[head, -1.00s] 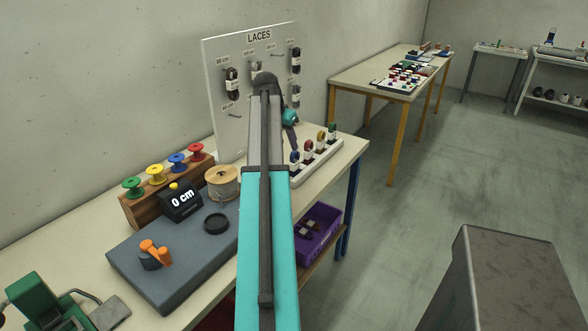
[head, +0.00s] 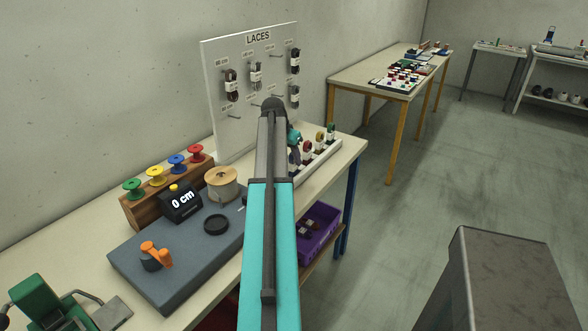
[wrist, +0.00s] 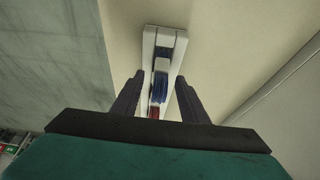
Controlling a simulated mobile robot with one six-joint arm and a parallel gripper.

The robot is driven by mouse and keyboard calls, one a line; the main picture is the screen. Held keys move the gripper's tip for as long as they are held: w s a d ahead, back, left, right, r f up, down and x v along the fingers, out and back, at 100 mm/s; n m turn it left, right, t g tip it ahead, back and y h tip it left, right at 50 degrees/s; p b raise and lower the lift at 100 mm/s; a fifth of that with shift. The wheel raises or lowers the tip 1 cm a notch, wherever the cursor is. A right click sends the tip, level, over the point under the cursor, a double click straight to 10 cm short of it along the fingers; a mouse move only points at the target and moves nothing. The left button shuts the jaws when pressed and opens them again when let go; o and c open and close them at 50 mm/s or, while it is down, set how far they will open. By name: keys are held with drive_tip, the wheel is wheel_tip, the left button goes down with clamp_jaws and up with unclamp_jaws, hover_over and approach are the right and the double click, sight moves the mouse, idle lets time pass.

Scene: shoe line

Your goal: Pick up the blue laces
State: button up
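The blue laces (wrist: 160,88) are a dark blue bundle standing in a white rack (wrist: 149,42) in the wrist view. In the head view my arm mostly hides them at the near end of the rack (head: 322,160). My gripper (wrist: 159,82) is open and points down at the rack. Its two dark fingers appear on either side of the blue bundle, with gaps. I cannot tell whether the tips are down at the bundle's height. A red bundle (wrist: 154,112) shows just beside the blue one, between the fingers.
Other lace bundles, one of them green (head: 331,131), stand farther along the rack. A LACES pegboard (head: 225,130) with hanging dark laces stands behind it. A grey measuring base (head: 180,265) and a row of coloured spools (head: 178,165) are to the left. A purple crate (head: 322,245) sits below the table.

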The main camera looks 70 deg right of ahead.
sight(293, 162)
drive_tip(key=shift+f, duration=0.1)
idle(0.3)
drive_tip(key=shift+p+x, duration=0.95)
drive_tip(key=shift+x, duration=1.6)
clamp_jaws()
